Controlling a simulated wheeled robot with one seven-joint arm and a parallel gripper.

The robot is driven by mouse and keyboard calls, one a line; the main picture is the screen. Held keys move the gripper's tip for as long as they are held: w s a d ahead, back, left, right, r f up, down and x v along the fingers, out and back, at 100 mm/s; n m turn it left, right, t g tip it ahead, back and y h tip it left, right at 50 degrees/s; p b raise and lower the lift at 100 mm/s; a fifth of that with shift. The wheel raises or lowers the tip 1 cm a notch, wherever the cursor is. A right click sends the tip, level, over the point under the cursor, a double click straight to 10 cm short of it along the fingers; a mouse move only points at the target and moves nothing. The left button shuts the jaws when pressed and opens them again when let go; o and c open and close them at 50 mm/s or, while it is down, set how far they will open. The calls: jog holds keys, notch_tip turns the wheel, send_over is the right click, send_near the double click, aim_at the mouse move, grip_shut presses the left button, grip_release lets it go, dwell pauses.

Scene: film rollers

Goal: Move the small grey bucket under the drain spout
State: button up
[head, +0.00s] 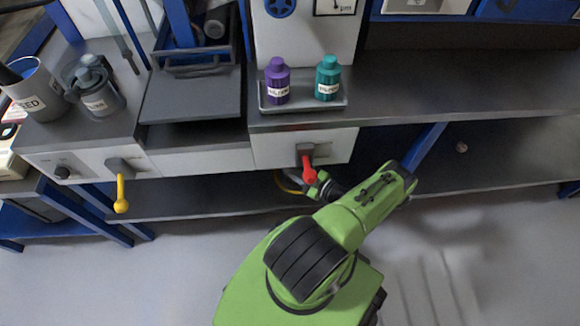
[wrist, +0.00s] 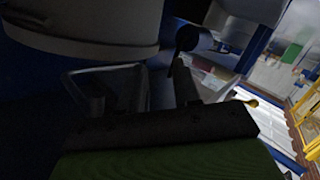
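The bucket and the spout are hard to identify. A large pale grey rounded body with a rim (wrist: 85,30) fills the upper left of the wrist view; it may be the small grey bucket, but I cannot tell. My gripper (wrist: 143,85) is below it, fingers apart, with a dark gap and nothing clear between them. In the head view my arm reaches toward the bench under the red valve handle (head: 309,171), and the fingertips are not clear. A yellow curved piece (head: 286,184) shows beside them. A dark cylindrical part (wrist: 192,38) stands near the right finger; I cannot tell whether it is the spout.
A yellow valve handle (head: 121,194) hangs at the left. Purple (head: 277,82) and teal (head: 327,80) bottles stand on a tray on the bench. A labelled grey container (head: 35,92) stands at the far left. A lower shelf (head: 190,203) runs below. Open floor lies in front.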

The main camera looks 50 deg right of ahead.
jog(key=s+r+p, duration=0.1)
jog(key=s, duration=0.7)
jog(key=shift+s+a+r, duration=0.15)
jog(key=shift+s+r, duration=0.05)
jog(key=shift+s, duration=0.15)
